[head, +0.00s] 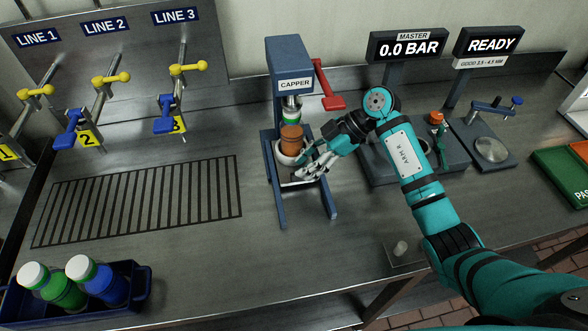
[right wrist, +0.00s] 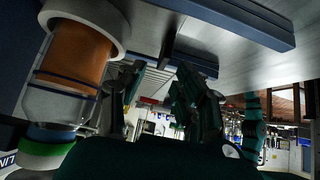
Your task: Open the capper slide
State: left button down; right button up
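The blue capper (head: 290,65) stands at the back middle of the bench, with a red lever (head: 327,88) on its right side. A bottle with orange-brown contents (head: 291,138) sits upright in a white cup (head: 287,155) beneath the capper head; both also show close at the left of the right wrist view (right wrist: 75,58). My right gripper (head: 305,172) is at the front right of the cup, low between the blue rails. In the right wrist view its fingers (right wrist: 163,75) are apart, near a dark blue bar (right wrist: 195,60); contact cannot be told. My left gripper is out of view.
A blue crate (head: 140,295) with capped bottles is at the front left. Valve panels with yellow and blue handles (head: 110,78) stand at the back left. A fixture with an orange knob (head: 437,118) is right of the capper.

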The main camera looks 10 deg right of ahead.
jog(key=shift+x, duration=2.2)
grip_shut()
